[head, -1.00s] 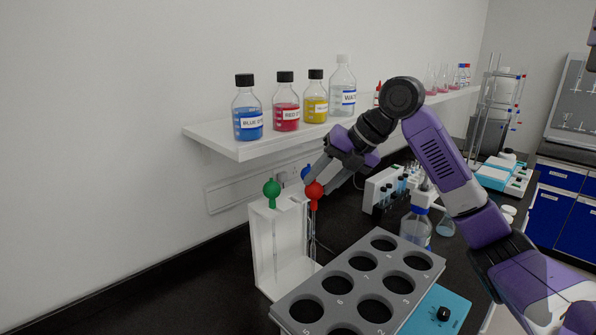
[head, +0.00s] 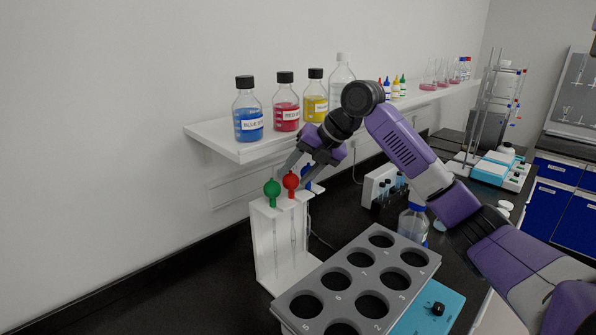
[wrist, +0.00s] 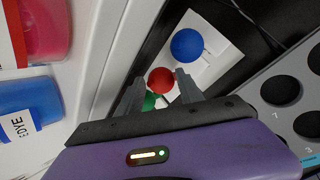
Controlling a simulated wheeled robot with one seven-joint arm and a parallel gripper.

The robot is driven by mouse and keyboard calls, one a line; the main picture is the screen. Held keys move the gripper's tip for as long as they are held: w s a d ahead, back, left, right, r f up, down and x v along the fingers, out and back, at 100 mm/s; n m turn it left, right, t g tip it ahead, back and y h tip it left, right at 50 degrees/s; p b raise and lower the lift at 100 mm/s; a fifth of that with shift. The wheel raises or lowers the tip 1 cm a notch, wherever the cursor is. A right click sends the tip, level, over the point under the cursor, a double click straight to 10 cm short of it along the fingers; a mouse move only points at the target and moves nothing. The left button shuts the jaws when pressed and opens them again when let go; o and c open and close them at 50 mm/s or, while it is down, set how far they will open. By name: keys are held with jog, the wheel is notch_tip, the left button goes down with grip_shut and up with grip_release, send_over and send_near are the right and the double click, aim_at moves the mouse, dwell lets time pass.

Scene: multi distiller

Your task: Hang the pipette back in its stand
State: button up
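The red-bulb pipette (head: 291,181) hangs upright at the white stand (head: 263,240), between the green-bulb pipette (head: 272,190) and the blue-bulb pipette (head: 308,174), which is partly hidden by a finger. My gripper (head: 296,168) is just above the red bulb, pointing down at it. In the wrist view my gripper (wrist: 159,78) has its fingers apart, one on each side of the red bulb (wrist: 161,80), with small gaps showing. The blue bulb (wrist: 187,45) lies beyond the fingertips; the green bulb (wrist: 149,101) is partly hidden below the gripper.
A wall shelf (head: 240,146) with blue, red and yellow bottles is close behind and above my gripper. A blue-capped bottle (head: 414,222) stands to the right.

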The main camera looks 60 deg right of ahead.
jog(key=shift+o, duration=1.2)
jog(key=shift+f, duration=0.25)
jog(key=b+v, duration=0.2)
jog(key=v, duration=0.6)
